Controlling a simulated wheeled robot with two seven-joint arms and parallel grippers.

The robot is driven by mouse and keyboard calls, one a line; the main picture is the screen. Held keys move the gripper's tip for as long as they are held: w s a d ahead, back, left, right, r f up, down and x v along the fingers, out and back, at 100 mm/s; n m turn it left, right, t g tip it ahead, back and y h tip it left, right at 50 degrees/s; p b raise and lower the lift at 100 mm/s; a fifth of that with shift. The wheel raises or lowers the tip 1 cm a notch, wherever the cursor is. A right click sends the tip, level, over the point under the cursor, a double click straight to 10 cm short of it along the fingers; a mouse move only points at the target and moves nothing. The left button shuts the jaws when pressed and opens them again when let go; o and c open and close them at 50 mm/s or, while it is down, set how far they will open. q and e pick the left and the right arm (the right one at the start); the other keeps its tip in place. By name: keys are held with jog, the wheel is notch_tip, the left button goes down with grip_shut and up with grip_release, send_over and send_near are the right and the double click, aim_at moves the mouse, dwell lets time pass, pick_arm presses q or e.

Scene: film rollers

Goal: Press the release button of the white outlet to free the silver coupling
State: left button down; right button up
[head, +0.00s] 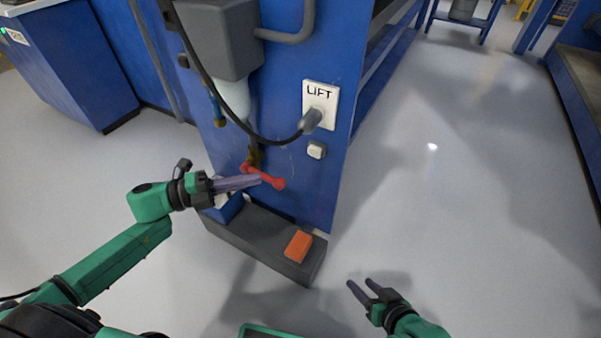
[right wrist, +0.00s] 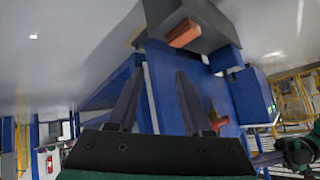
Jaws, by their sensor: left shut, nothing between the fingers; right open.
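The white outlet (head: 319,97) marked "LIFT" is on the blue panel in the head view. The silver coupling (head: 310,120) sits at the outlet's lower part, with a black cable running from it to the left. A small light button box (head: 317,150) is on the panel just below the outlet; I cannot tell whether it is the release button. My left gripper (head: 258,180) is shut and empty, its tips by a red handle, below and left of the outlet. My right gripper (head: 361,288) is open and empty, low and right of the panel; its fingers also show in the right wrist view (right wrist: 157,98).
The red handle (head: 273,182) sticks out low on the blue panel (head: 290,190). An orange block (head: 298,246) lies on the grey ledge (head: 255,250) at its foot. A grey box (head: 222,35) hangs upper left of the outlet. The floor to the right is clear.

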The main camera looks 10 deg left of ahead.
pick_arm(q)
jog(key=shift+r, duration=0.1)
pick_arm(e)
jog(key=shift+r, duration=0.1)
pick_arm(q)
jog(key=b, duration=0.2)
send_near(318, 155)
jog(key=s+d, duration=0.1)
jog(key=d, duration=0.2)
jog(key=w+d, duration=0.1)
jog(key=w+d+b, duration=0.1)
jog(key=w, duration=0.1)
jog(key=shift+w, duration=0.35)
pick_arm(e)
jog(key=a+f+t, duration=0.1)
jog(key=a+f+t+y, duration=0.1)
jog(key=a+t, duration=0.1)
jog(key=shift+a+f+m+y, duration=0.2)
jog(key=shift+f+m+y, duration=0.1)
jog(key=shift+m, duration=0.1)
